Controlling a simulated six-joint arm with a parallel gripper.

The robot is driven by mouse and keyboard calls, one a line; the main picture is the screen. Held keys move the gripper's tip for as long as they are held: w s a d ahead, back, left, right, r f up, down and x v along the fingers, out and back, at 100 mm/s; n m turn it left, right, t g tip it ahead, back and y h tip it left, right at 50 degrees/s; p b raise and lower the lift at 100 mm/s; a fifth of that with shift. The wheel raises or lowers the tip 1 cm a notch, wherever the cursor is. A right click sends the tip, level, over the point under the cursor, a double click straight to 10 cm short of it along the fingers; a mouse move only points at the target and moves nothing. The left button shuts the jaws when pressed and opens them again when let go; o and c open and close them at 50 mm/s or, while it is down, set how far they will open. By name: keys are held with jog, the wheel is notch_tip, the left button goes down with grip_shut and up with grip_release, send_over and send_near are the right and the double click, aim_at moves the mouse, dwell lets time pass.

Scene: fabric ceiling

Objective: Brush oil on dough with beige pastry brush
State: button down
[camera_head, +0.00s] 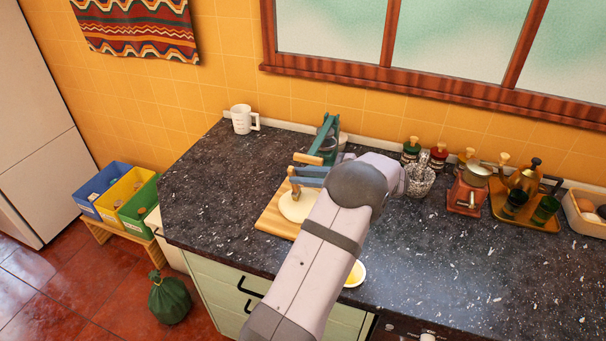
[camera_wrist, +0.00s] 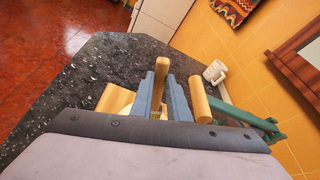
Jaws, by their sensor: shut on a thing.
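My gripper (camera_head: 300,177), with blue-grey fingers, is shut on the pastry brush (camera_head: 294,186). The brush hangs bristle end down, over or against the pale round dough (camera_head: 296,207); I cannot tell whether it touches. The dough lies on a wooden board (camera_head: 271,220), partly hidden by my arm. In the wrist view the tan brush handle (camera_wrist: 161,72) stands between the two fingers (camera_wrist: 163,100), and a bit of the board (camera_wrist: 108,97) shows beside them. A small white dish with yellow oil (camera_head: 356,274) sits near the counter's front edge, partly behind my arm.
A green press-like device (camera_head: 328,135) with a wooden handle stands just behind the board. Bottles, a coffee grinder (camera_head: 467,190) and a tray (camera_head: 530,213) stand to the right. The dark counter is clear at left.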

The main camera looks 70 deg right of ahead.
jog(key=shift+d, duration=0.1)
jog(key=shift+d, duration=1.1)
jog(key=shift+a, duration=0.1)
jog(key=shift+a+f, duration=0.15)
jog(key=shift+a, duration=1)
jog(key=shift+d, duration=0.1)
jog(key=shift+d, duration=1.15)
jog(key=shift+a, duration=0.1)
